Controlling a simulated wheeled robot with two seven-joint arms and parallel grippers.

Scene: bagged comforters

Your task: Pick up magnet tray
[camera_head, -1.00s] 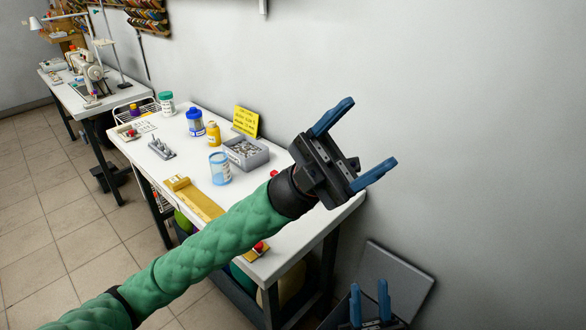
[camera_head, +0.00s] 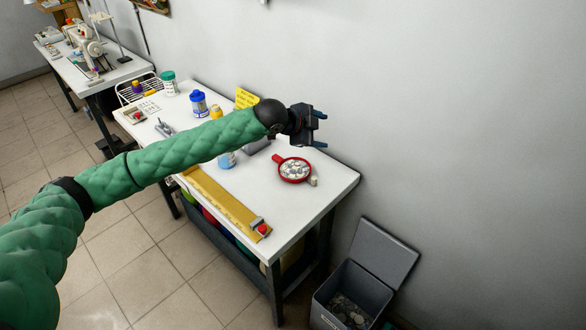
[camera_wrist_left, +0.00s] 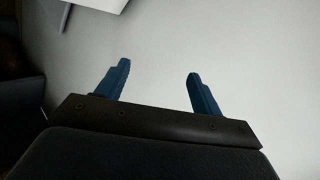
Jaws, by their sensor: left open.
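A round red dish (camera_head: 283,178) with a short handle, which I take as the magnet tray, lies on the white table near its right end. It is filled with small pale pieces. My left gripper (camera_head: 320,129) is beyond and above the dish in the head view, near the wall, apart from it. Its blue fingers are spread with nothing between them, as the left wrist view (camera_wrist_left: 160,85) also shows. The dish cannot be seen in the wrist view. My right gripper is out of view.
A small pale object (camera_head: 313,181) touches or nearly touches the dish. A yellow ruler-like strip (camera_head: 215,197) lies along the table's front edge. My left arm partly hides a grey box (camera_head: 257,146) and a blue jar (camera_head: 226,160). An open grey bin (camera_head: 335,300) stands on the floor.

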